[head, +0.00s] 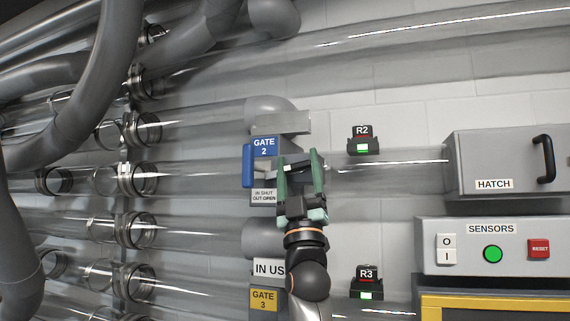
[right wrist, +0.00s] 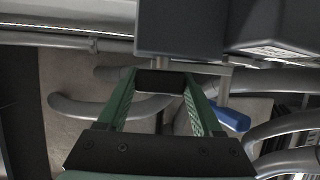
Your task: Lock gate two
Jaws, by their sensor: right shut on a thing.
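Gate two is a grey housing on a clear tube, with a blue "GATE 2" label (head: 264,147) and a blue handle (head: 248,166) on its left side. A small plate (head: 264,196) below appears to read "IN SHUT, OUT OPEN". My right gripper (head: 302,156) is at the gate's right side, its green fingers around a small dark part (right wrist: 160,80) and shut on it. The fingers partly hide this part, and I cannot tell its full shape. The blue handle also shows in the right wrist view (right wrist: 231,117), apart from the fingers. My left gripper is not in view.
The R2 sensor box (head: 364,140) with a green light is right of the gate. A grey hatch box (head: 490,163) and a sensors panel (head: 492,246) stand further right. The gate 3 label (head: 264,300) is below. Clear tubes and grey hoses fill the left.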

